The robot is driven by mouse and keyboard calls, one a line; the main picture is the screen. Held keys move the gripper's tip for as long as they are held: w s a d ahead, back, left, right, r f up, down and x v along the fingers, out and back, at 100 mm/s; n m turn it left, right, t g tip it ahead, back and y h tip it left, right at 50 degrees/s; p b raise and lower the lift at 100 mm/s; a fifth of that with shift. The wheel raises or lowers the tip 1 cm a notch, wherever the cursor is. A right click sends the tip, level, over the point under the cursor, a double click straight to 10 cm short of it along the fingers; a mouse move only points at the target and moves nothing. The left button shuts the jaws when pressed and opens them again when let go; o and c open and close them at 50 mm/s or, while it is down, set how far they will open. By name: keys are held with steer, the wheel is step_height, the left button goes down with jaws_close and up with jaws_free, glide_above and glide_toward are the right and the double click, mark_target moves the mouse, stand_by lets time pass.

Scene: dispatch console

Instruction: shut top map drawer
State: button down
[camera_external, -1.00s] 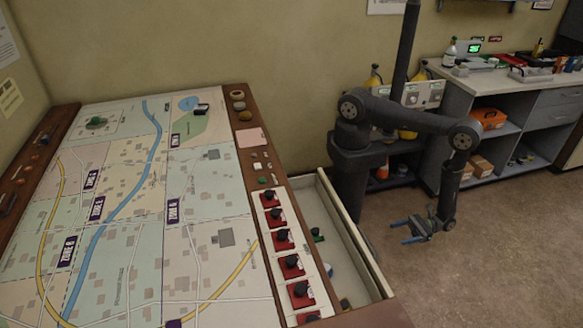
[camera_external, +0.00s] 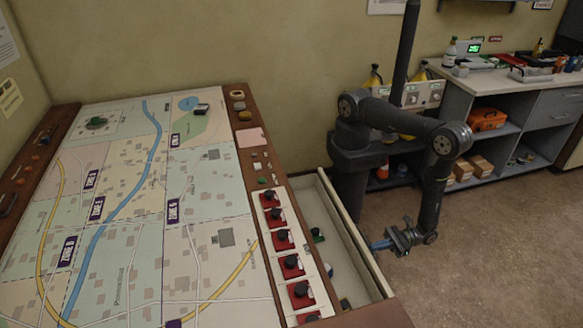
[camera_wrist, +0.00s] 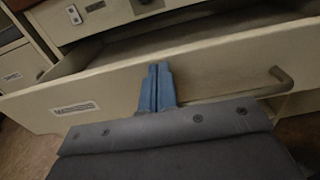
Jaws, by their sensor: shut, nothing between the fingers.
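The top map drawer (camera_external: 352,230) is pulled out from the right side of the map table (camera_external: 120,200). Its cream front panel also shows in the wrist view (camera_wrist: 120,92), with a label at left and a bar handle (camera_wrist: 282,78) at right. My gripper (camera_external: 372,246) is at the outer face of the drawer front in the external view. In the wrist view my gripper's blue fingers (camera_wrist: 157,84) are together and empty, in front of the panel, left of the handle. They look close to the panel; I cannot tell whether they touch it.
Small items, one of them green (camera_external: 317,235), lie inside the drawer. Red switch blocks (camera_external: 282,240) line the table's right edge. A grey shelf unit (camera_external: 500,110) stands at the back right. The floor (camera_external: 500,240) right of my arm is clear.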

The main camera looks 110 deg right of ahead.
steer(key=shift+w, duration=0.5)
steer(key=shift+w, duration=0.1)
steer(key=w, duration=2.3)
steer(key=shift+w, duration=0.9)
steer(key=shift+a+r, duration=0.1)
steer(key=s, duration=1.4)
steer(key=shift+s, duration=0.35)
steer(key=shift+w, duration=0.1)
